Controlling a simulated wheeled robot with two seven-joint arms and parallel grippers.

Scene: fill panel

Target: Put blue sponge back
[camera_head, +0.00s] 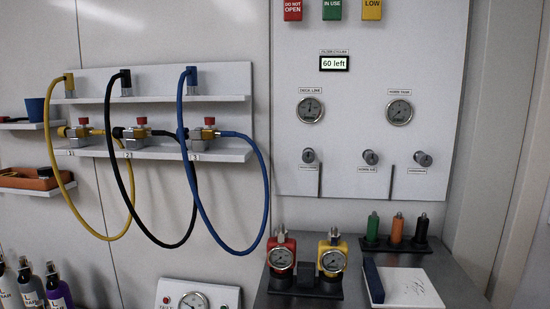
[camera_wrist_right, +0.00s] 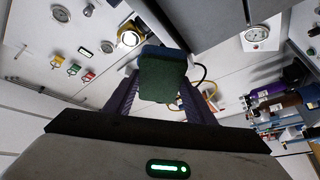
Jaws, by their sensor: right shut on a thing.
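The blue sponge (camera_wrist_right: 163,82) is between the two purple fingers of my right gripper (camera_wrist_right: 160,98) in the right wrist view. Its broad face toward the camera is dark green, and a blue layer shows along its far edge. The gripper is shut on it and holds it up in front of the panel wall. Neither gripper shows in the head view, and my left gripper is in no view.
Small shelves at the left hold a blue container (camera_head: 35,109) and an orange tray (camera_head: 28,179). Looped hoses (camera_head: 128,165) hang from the wall.

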